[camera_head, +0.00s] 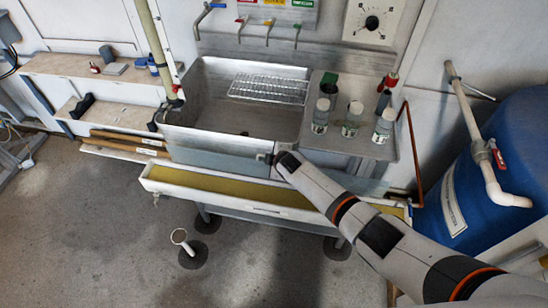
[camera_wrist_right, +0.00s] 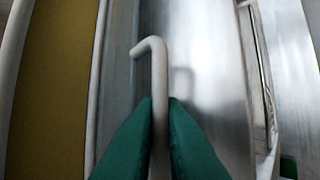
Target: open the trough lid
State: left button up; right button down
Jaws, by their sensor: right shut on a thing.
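The long white trough (camera_head: 165,189) lies in front of the steel sink, and its olive-yellow inside (camera_head: 215,183) shows uncovered along most of its length. A grey-blue panel (camera_head: 215,160), which looks like the trough lid, stands raised along the trough's back side. My right gripper (camera_head: 268,156) is at this panel, its fingers hard to make out in the head view. In the right wrist view its green fingers (camera_wrist_right: 160,125) are shut on a pale bent rod handle (camera_wrist_right: 154,50) in front of a shiny metal surface. My left gripper is not in view.
The sink (camera_head: 185,112) holds a wire rack (camera_head: 268,89). Several jars (camera_head: 352,120) stand on the drainboard to its right. A blue tank (camera_head: 505,155) with a white pipe stands at the right. The floor in front left is mostly clear, apart from a small white ring-topped stand (camera_head: 180,238).

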jog(key=c, duration=1.5)
grip_release()
jog(key=shift+d, duration=0.1)
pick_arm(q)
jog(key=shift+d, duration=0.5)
pick_arm(e)
jog(key=shift+s, duration=0.1)
pick_arm(q)
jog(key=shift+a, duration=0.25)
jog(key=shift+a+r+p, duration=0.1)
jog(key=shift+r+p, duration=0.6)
jog(key=shift+p, duration=0.05)
pick_arm(e)
jog(key=v, duration=1.2)
